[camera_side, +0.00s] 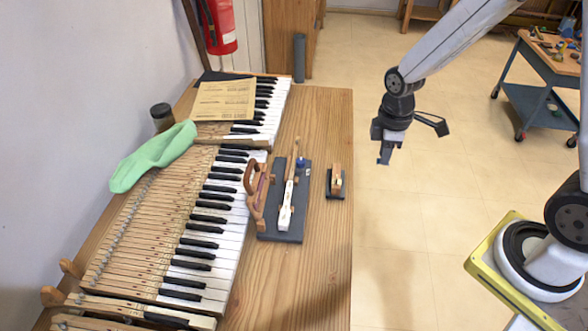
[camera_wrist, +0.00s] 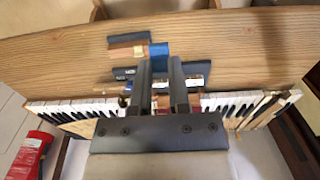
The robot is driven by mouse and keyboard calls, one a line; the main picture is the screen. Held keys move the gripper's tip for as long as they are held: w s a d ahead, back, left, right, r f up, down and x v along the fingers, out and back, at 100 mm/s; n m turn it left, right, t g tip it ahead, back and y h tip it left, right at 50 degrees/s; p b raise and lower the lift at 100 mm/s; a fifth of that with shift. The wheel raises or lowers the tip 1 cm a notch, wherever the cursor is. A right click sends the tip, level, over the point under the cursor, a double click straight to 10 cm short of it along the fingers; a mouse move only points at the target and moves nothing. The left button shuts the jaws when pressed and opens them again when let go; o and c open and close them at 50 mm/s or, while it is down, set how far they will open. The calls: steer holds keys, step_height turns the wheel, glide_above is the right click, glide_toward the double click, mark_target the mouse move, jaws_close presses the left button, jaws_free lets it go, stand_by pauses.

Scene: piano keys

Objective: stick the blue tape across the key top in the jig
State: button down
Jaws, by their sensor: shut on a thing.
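My gripper (camera_side: 384,156) is in the air to the right of the workbench in the side view. In the wrist view, my gripper (camera_wrist: 161,68) is shut on a piece of blue tape (camera_wrist: 158,49), which shows between and just beyond the fingertips. In the side view the tape cannot be made out at the dark fingers. The key (camera_side: 286,206), white at its near end and wooden behind, lies in the dark grey jig (camera_side: 292,237) on the bench. In the wrist view the jig (camera_wrist: 122,72) is partly hidden behind the fingers.
A small wooden block on a dark base (camera_side: 336,182) stands right of the jig. A wooden-handled tool (camera_side: 257,193) lies left of it. The keyboard (camera_side: 205,225), a green cloth (camera_side: 152,158) and a dark jar (camera_side: 162,116) are farther left. The bench's right front is clear.

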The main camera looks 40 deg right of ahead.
steer(key=shift+r, duration=1.05)
stand_by(0.5)
steer(key=shift+r, duration=1.2)
steer(key=shift+w, duration=0.1)
steer(key=shift+w+a+f, duration=0.2)
steer(key=shift+w+a, duration=0.2)
steer(key=shift+a, duration=0.05)
steer(key=w+a+f, duration=0.3)
steer(key=a, duration=0.3)
steer(key=w+a+f, duration=0.2)
steer(key=a+f, duration=0.2)
steer(key=a, duration=0.3)
steer(key=w+a+f, duration=0.3)
steer(key=a+f, duration=0.1)
steer(key=a, duration=0.2)
steer(key=shift+w+a+f, duration=0.15)
steer(key=shift+w+a, duration=0.15)
steer(key=shift+a, duration=0.05)
steer(key=shift+f, duration=0.1)
